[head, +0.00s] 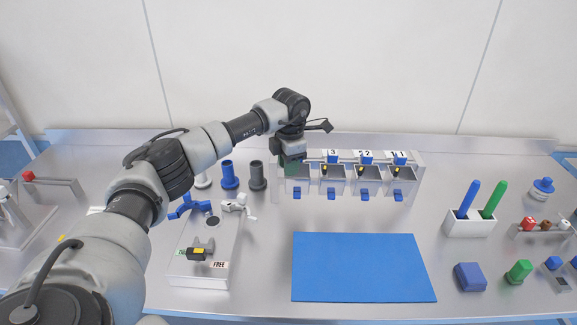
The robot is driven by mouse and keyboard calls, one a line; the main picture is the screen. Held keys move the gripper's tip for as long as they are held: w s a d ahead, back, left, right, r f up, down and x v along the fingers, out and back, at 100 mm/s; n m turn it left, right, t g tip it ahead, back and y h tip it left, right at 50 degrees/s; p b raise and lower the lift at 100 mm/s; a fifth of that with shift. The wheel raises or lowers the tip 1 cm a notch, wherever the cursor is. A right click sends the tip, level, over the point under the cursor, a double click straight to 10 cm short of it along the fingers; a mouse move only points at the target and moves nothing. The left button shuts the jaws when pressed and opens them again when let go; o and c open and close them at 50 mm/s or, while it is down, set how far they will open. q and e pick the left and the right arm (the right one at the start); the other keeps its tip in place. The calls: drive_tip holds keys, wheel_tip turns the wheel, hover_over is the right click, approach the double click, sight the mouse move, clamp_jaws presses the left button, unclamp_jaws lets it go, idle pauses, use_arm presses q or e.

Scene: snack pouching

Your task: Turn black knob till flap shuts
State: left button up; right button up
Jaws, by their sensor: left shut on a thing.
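A grey dispenser rack (419,172) stands at the back with several bins in a row, labelled 1, 2 and 3 on those to the right. Small black knobs with yellow marks show on the three right bins, one on the bin labelled 3 (325,171). Blue flaps hang at the bin fronts, the leftmost flap (298,190) among them. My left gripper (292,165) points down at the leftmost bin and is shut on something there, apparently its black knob. The gripper hides that knob and part of the bin. I cannot tell that flap's exact angle. My right gripper is out of view.
A blue mat (362,267) lies clear in front of the rack. A white fixture (184,268) with a black and yellow handle stands left, near blue and grey cylinders (258,176). A white holder (470,228) with blue and green sticks stands right, beside a blue block (469,277).

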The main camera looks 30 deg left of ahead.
use_arm(q)
drive_tip(key=m, duration=0.4)
drive_tip(key=shift+b, duration=0.3)
drive_tip(key=shift+m, duration=1.5)
drive_tip(key=o, duration=0.9)
drive_tip(key=shift+o, duration=0.2)
drive_tip(key=shift+r, duration=0.1)
wheel_tip(320, 180, up, 11)
drive_tip(key=b, duration=0.2)
drive_tip(key=shift+d, duration=0.2)
